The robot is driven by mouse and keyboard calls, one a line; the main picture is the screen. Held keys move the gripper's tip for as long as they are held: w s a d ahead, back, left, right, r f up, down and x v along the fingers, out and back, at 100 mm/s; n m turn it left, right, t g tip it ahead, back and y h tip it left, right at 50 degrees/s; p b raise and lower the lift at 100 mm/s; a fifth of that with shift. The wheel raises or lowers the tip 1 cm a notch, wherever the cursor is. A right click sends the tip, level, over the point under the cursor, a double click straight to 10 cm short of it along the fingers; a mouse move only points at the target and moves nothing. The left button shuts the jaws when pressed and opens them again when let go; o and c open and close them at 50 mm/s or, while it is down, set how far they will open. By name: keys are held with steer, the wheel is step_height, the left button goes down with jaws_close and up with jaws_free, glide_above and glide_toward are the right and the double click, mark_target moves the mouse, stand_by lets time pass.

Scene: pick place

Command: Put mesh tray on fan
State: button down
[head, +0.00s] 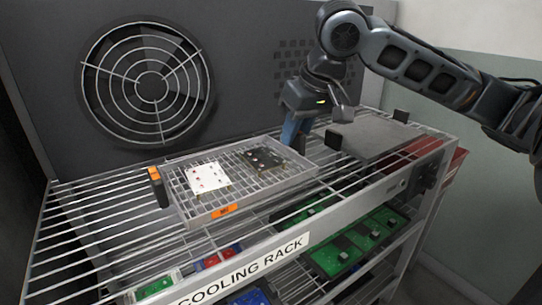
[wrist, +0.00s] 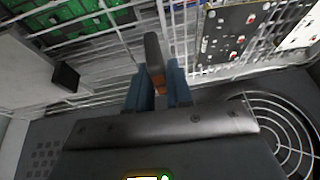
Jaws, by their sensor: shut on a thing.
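The mesh tray (head: 222,212) is a shallow wire tray with orange tabs, on the top shelf of the rack. It carries a white board (head: 207,177) and a black board (head: 264,159). The tray also shows at the upper right of the wrist view (wrist: 240,72). The fingertips' exact contact is partly hidden. The round fan (head: 152,85) with its wire guard is in the dark back panel, left of my gripper.
The rack (head: 95,225) has a wire top, with bare wires left of the tray in front of the fan. A grey flat box (head: 370,138) stands right of my gripper. Green boards (head: 352,243) lie on the shelf below. The dark panel rises behind the rack.

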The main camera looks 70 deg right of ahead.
mark_target(276, 141)
steer(key=w+f, duration=0.2)
steer(key=w, duration=0.1)
steer(key=w+d+f, duration=0.1)
steer(key=shift+w, duration=0.3)
steer(key=shift+d+f, duration=0.1)
steer(key=shift+f, duration=1.85)
steer(key=c, duration=1)
jaws_free()
steer(key=p+v, duration=0.1)
steer(key=v, duration=1.1)
steer(key=shift+w, duration=0.1)
